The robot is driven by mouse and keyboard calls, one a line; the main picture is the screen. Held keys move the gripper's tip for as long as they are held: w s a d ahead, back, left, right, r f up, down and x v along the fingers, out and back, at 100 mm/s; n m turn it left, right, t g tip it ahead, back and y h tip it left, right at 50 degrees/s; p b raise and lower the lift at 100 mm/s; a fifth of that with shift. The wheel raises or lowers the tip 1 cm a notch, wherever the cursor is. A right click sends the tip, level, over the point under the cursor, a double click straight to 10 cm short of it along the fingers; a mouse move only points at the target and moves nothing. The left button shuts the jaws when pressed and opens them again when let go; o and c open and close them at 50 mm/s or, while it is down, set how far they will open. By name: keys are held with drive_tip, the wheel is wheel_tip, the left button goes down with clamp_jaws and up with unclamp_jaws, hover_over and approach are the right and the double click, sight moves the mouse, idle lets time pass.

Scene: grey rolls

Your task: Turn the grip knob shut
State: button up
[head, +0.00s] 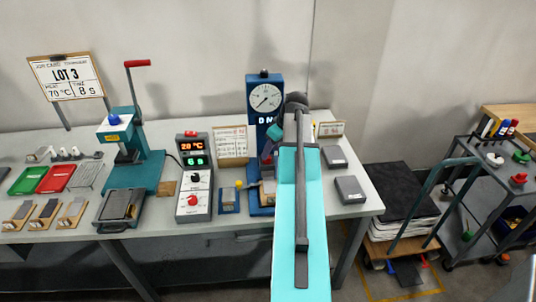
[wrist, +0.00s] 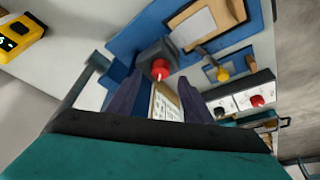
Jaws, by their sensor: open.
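The red grip knob (wrist: 160,71) sits on a dark grey block in the wrist view, on the blue tester (head: 264,110) with a round dial. My gripper (wrist: 162,80) is open, with one dark finger to the left and one to the right of the knob. The knob appears between or just beyond the fingertips; I cannot tell whether they touch it. In the head view my arm covers much of the tester's right side, and the knob and fingers are too small and hidden to make out clearly.
A controller (head: 194,178) with red and green displays stands left of the tester. A teal press (head: 133,150) with a red lever is further left. A yellow knob (wrist: 222,75) is close by in the wrist view. Grey boxes (head: 350,189) lie right of my arm.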

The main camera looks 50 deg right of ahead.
drive_tip(key=shift+p+x, duration=0.4)
drive_tip(key=shift+x, duration=1.6)
drive_tip(key=c, duration=1.1)
